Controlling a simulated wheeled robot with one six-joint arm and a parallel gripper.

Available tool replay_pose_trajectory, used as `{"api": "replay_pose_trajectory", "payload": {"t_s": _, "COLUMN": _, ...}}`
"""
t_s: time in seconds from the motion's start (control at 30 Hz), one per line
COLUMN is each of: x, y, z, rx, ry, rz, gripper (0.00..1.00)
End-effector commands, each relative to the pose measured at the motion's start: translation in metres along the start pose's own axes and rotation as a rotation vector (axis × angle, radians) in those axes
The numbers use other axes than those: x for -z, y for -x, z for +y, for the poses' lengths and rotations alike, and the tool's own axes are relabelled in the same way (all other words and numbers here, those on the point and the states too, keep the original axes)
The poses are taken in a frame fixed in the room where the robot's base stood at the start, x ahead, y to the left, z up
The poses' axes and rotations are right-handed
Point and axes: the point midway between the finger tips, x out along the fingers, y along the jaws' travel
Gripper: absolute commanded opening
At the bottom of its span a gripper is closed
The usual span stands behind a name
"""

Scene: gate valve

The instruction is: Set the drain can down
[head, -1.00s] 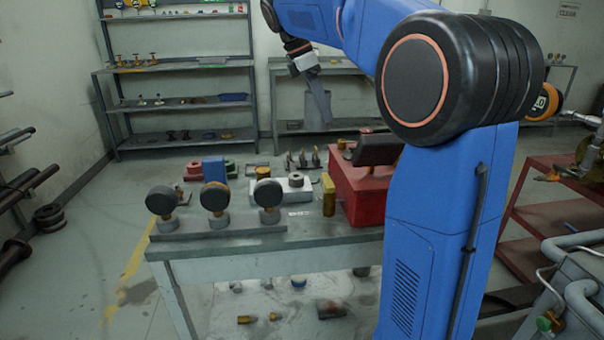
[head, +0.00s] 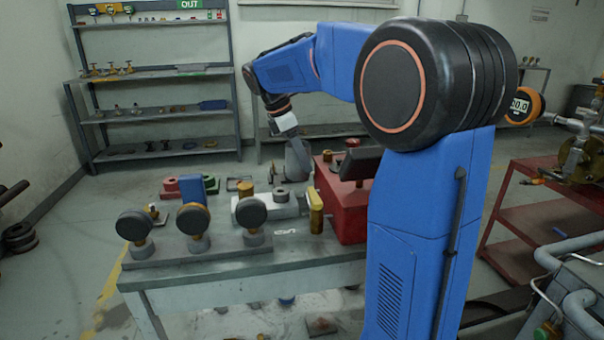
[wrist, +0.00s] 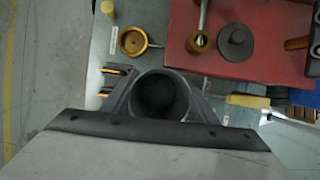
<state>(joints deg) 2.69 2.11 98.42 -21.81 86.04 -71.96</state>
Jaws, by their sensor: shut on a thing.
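The drain can (wrist: 160,95) looks like a round, dark grey, open-topped can in the wrist view. My gripper (wrist: 158,90) is shut on it, with one finger on each side of its wall. In the head view my gripper (head: 298,158) points down above the far side of the bench, left of the red box. The can is hard to tell apart from the fingers there. Its underside is hidden, so I cannot tell whether it touches the surface below.
The workbench (head: 240,272) carries a row of three round dark gauges (head: 194,219), a yellow block (head: 315,210) and the red box (head: 345,200). A brass cup (wrist: 133,41) lies near the can. A shelf rack (head: 155,110) stands behind. A red cart (head: 525,225) is at the right.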

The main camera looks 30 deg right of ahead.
Motion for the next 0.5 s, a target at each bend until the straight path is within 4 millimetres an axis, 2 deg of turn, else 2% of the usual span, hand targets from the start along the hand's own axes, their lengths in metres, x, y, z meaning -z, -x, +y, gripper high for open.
{"api": "replay_pose_trajectory", "payload": {"t_s": 0.27, "x": 0.007, "y": -0.016, "z": 0.000, "rx": 0.000, "ry": 0.001, "rz": 0.000, "gripper": 0.23}}
{"api": "replay_pose_trajectory", "payload": {"t_s": 0.5, "x": 0.018, "y": -0.043, "z": 0.000, "rx": 0.001, "ry": 0.000, "rz": 0.000, "gripper": 0.23}}
